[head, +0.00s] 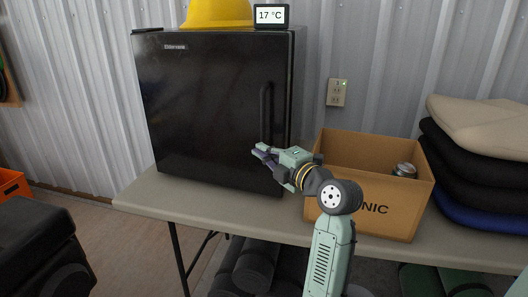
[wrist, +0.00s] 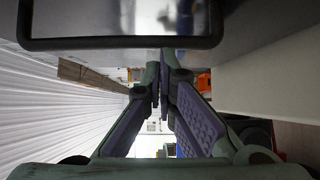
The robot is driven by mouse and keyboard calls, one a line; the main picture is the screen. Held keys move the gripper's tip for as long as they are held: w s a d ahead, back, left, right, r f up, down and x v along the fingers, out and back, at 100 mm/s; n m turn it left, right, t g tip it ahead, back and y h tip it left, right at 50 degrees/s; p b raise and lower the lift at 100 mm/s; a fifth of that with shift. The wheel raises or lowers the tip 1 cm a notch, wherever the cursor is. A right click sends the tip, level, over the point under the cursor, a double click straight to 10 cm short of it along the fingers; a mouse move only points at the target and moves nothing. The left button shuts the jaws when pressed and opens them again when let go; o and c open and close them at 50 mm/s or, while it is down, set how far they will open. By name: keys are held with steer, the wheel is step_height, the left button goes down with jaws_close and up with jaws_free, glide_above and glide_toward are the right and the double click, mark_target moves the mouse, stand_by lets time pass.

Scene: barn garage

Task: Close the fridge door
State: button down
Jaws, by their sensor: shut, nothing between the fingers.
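The black fridge (head: 205,105) stands on the table with its door facing me. Its door looks flush or nearly flush with the body; I cannot tell whether a small gap is left. The upright door handle (head: 265,112) is near the door's right edge. My gripper (head: 257,150) is in front of the door's lower right, just below the handle, with its fingers pointing left. In the wrist view my gripper (wrist: 163,85) has its fingers together and empty. Contact with the door cannot be told.
A cardboard box (head: 385,205) with a can (head: 404,170) stands right of the fridge, close behind my arm. Stacked cushions (head: 475,150) are farther right. A yellow hard hat (head: 217,13) and a temperature display (head: 271,15) sit on the fridge. The table (head: 150,205) is bare in front.

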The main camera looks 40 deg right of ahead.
steer(key=d, duration=0.1)
steer(key=w+d+b, duration=0.1)
steer(key=d, duration=0.1)
steer(key=w+d+b, duration=0.1)
steer(key=shift+d, duration=0.3)
steer(key=shift+a, duration=0.1)
